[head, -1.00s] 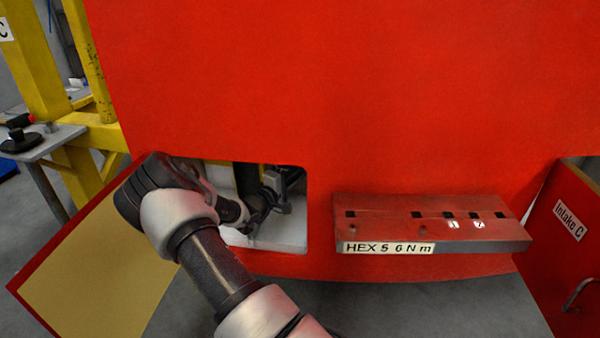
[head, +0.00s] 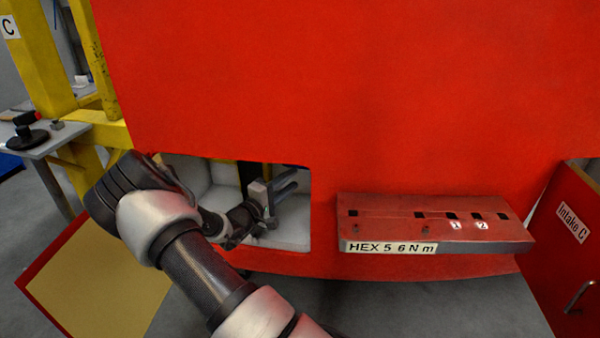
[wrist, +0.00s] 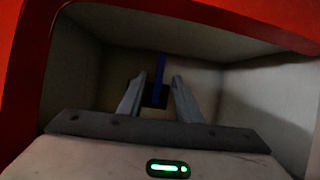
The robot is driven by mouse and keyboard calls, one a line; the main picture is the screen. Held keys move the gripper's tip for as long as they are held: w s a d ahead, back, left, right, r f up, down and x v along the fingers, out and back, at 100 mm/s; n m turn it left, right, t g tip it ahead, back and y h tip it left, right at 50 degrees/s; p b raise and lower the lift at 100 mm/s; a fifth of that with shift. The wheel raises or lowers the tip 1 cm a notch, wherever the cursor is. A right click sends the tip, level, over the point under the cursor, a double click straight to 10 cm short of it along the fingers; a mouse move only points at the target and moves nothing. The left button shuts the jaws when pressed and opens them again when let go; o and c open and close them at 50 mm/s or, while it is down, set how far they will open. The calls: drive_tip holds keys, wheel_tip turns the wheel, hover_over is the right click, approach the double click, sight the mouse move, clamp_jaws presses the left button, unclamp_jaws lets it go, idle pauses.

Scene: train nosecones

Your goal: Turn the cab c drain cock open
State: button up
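The drain cock shows in the wrist view as an upright blue lever (wrist: 160,66) on a dark body (wrist: 154,96) at the back of a pale recess. My gripper (wrist: 159,78) is open, one finger on each side of the lever in the picture. I see no contact, and I cannot tell how far beyond the fingertips the lever lies. In the head view my gripper (head: 287,182) is inside the lower-left opening of the red nosecone, fingers toward the right. The cock is not visible in the head view.
The red nosecone (head: 340,90) surrounds the opening, its edge close to my wrist. A red shelf marked HEX 5 6 N m (head: 440,228) juts out to the right. An open panel (head: 95,270) hangs lower left. The Intake C door (head: 570,250) stands far right.

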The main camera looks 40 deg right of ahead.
drive_tip(key=v, duration=1)
drive_tip(key=shift+p, duration=0.4)
